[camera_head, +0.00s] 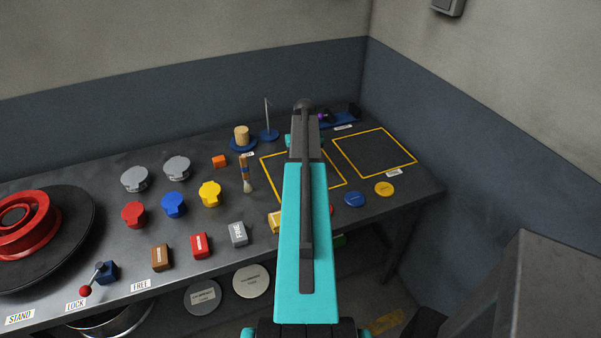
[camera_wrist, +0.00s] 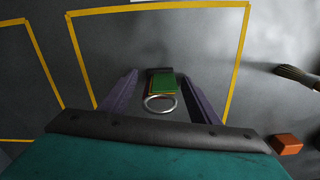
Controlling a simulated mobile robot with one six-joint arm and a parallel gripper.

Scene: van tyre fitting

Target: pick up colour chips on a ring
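The colour chips (camera_wrist: 162,86) show in the wrist view as a small stack with a green one on top and a thin orange-brown edge below. A silver ring (camera_wrist: 161,104) is at their near end. They lie on the dark bench inside a yellow-outlined square. My gripper (camera_wrist: 160,77) is open, with its purple-grey fingers on the left and right of the chips. A gap shows between each finger and the chips, and I cannot tell the height of the fingertips above the bench. In the head view my teal arm hides the chips and fingers.
A second yellow-outlined square (camera_head: 374,153) on the bench is clear. A brush (camera_head: 246,176), an orange block (camera_head: 219,161) and a yellow cap (camera_head: 210,194) stand left of my arm. A blue disc (camera_head: 355,200) and a yellow disc (camera_head: 384,189) lie to its right.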

